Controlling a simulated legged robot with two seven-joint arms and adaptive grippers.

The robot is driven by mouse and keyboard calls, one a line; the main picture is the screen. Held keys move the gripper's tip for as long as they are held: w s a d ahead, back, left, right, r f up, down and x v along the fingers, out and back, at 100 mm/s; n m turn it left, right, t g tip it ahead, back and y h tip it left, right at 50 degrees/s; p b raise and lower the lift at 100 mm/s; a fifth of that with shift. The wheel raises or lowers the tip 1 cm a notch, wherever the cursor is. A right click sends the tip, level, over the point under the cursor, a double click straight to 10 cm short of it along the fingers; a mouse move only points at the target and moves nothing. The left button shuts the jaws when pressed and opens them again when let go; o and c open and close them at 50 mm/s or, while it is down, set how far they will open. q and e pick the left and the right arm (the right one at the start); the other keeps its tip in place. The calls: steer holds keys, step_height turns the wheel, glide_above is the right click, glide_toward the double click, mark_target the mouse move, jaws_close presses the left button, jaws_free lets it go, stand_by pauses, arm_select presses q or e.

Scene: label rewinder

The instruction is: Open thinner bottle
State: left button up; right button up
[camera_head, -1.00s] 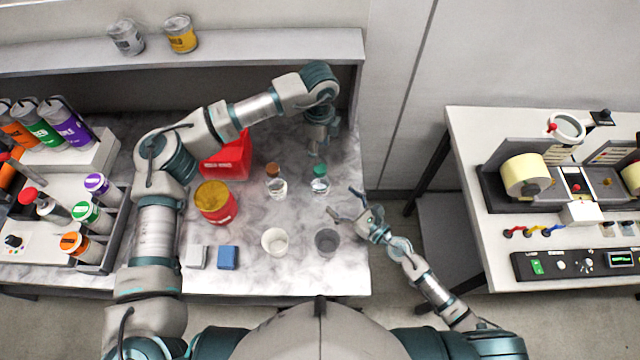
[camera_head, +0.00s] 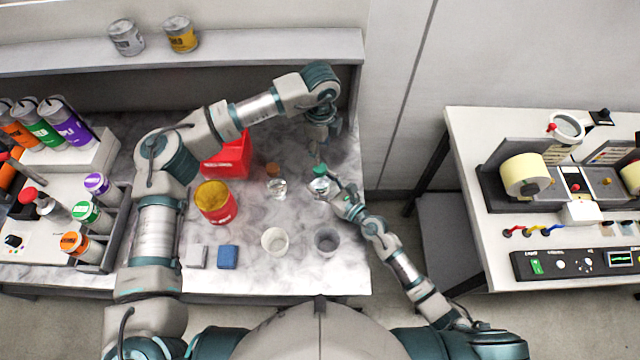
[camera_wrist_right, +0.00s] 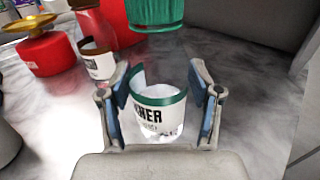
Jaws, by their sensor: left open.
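The thinner bottle is a clear bottle (camera_head: 319,186) with a green cap (camera_wrist_right: 155,12) on the right part of the marble table. In the right wrist view its green-banded label (camera_wrist_right: 160,118) ends in "NER". My right gripper (camera_wrist_right: 162,105) is around the lower body, one finger on each side, with a visible gap on the right side, so it looks open. It also shows in the head view (camera_head: 328,190), reaching in from the right. My left gripper (camera_head: 320,150) is open and points down just above the green cap; its fingertips are partly hard to make out.
A brown-capped bottle (camera_head: 276,188) stands left of the thinner. A red can (camera_head: 217,205) and red container (camera_head: 228,160) are further left. A white cup (camera_head: 275,241) and grey cup (camera_head: 327,241) stand in front. The table's right edge is close.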

mark_target(320, 167)
jaws_close()
arm_select(q)
steer(key=m, duration=2.4)
steer(key=shift+m, duration=0.4)
steer(key=m, duration=0.4)
steer(key=shift+m, duration=0.4)
steer(key=m, duration=0.5)
steer(key=shift+w, duration=0.1)
steer(key=m, duration=1.9)
steer(key=shift+f, duration=0.2)
steer(key=shift+m, duration=0.3)
step_height(320, 167, down, 8)
steer(key=shift+r, duration=0.15)
